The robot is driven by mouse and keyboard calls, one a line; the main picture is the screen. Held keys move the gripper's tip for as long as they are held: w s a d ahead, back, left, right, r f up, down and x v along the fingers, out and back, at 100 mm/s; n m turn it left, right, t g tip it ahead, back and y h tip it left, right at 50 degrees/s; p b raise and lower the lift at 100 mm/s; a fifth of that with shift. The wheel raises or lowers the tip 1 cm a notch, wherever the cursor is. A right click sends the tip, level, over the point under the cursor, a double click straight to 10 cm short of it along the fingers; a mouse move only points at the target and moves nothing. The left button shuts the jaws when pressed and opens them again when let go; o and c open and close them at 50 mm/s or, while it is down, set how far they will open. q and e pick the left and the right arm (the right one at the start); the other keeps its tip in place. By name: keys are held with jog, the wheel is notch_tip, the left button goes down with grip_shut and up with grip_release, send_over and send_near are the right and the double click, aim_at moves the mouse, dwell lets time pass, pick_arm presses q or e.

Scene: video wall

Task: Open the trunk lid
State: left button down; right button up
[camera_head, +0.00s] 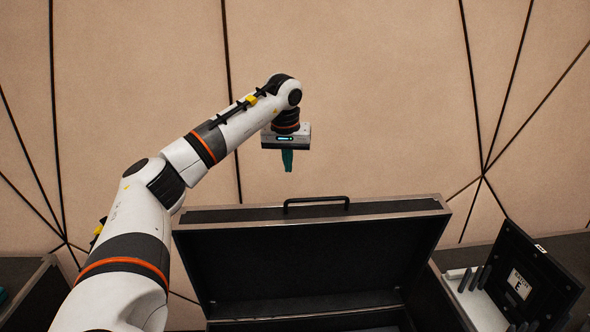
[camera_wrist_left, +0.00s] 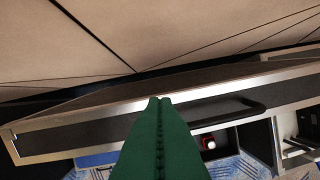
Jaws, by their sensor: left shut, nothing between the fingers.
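The black trunk lid (camera_head: 290,265) with metal edging stands raised in the head view, its dark inner side facing me. A black handle (camera_head: 316,201) sits on its top edge. My left gripper (camera_head: 287,170) is above that edge, a little left of the handle, apart from it in the head view, fingers pointing down. Its green fingers are shut with nothing between them. In the left wrist view, the fingers (camera_wrist_left: 160,100) overlap the lid's edge (camera_wrist_left: 90,120), with the handle (camera_wrist_left: 228,117) to their right. My right gripper is in neither view.
An open black case (camera_head: 532,280) with a label stands at the right, with white and grey items (camera_head: 470,280) beside it. A dark box edge (camera_head: 35,290) is at the lower left. A tan panelled wall (camera_head: 380,90) stands behind. Space above the lid is clear.

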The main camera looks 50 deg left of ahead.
pick_arm(q)
jog(key=x, duration=0.7)
jog(key=shift+w+f+p, duration=0.15)
jog(key=shift+f+p, duration=0.2)
jog(key=shift+p, duration=0.05)
jog(key=shift+s+d, duration=0.15)
jog(key=shift+s, duration=0.05)
jog(key=shift+s+d+r+p, duration=0.1)
jog(key=shift+s+d+p, duration=0.4)
jog(key=shift+s+d, duration=0.7)
jog(key=shift+s+a, duration=0.1)
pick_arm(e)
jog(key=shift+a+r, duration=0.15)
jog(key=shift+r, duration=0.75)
